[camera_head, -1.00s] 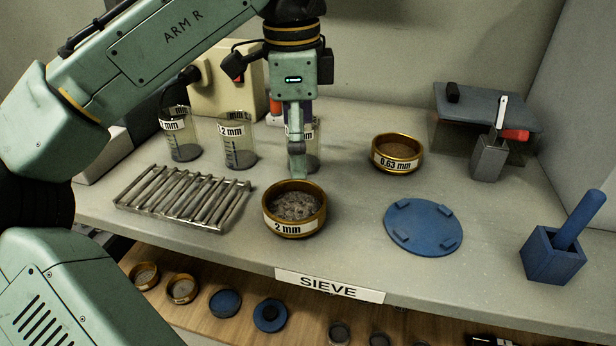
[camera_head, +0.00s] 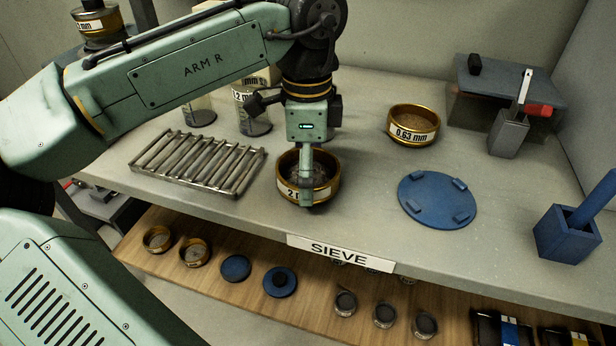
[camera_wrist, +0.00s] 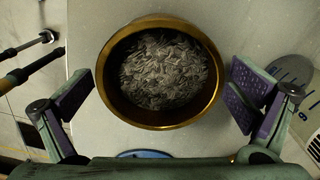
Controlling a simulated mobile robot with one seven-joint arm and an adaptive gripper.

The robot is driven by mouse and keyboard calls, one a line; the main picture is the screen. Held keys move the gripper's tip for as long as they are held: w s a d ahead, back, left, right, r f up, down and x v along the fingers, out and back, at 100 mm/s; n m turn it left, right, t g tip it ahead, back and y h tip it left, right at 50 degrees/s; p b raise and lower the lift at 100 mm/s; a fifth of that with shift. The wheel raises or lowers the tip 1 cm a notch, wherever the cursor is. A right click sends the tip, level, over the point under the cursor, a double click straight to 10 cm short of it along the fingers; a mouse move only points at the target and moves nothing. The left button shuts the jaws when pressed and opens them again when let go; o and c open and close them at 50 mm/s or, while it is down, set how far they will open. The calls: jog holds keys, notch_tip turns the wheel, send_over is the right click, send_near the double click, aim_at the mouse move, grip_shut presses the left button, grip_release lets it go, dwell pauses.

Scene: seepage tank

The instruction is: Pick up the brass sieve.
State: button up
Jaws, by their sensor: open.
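A round brass sieve (camera_head: 288,180) with a white label stands on the bench near its front edge. It holds grey grains, which show clearly in the wrist view (camera_wrist: 160,72). My gripper (camera_head: 307,198) is right at this sieve in the head view and hides part of its front and label. In the wrist view my gripper (camera_wrist: 160,98) is open, with one purple-padded finger on each side of the sieve and gaps between. A second brass sieve (camera_head: 414,125), labelled 0.63 mm, stands farther back to the right with brown grains.
A metal rod rack (camera_head: 197,160) lies left of the sieve. A flat blue disc (camera_head: 437,200) lies to the right, with a blue box (camera_head: 566,243) beyond it. Glass beakers (camera_head: 254,115) stand behind. A lower wooden shelf (camera_head: 215,275) holds several small items.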

jog(key=shift+c, duration=0.6)
jog(key=c, duration=1.1)
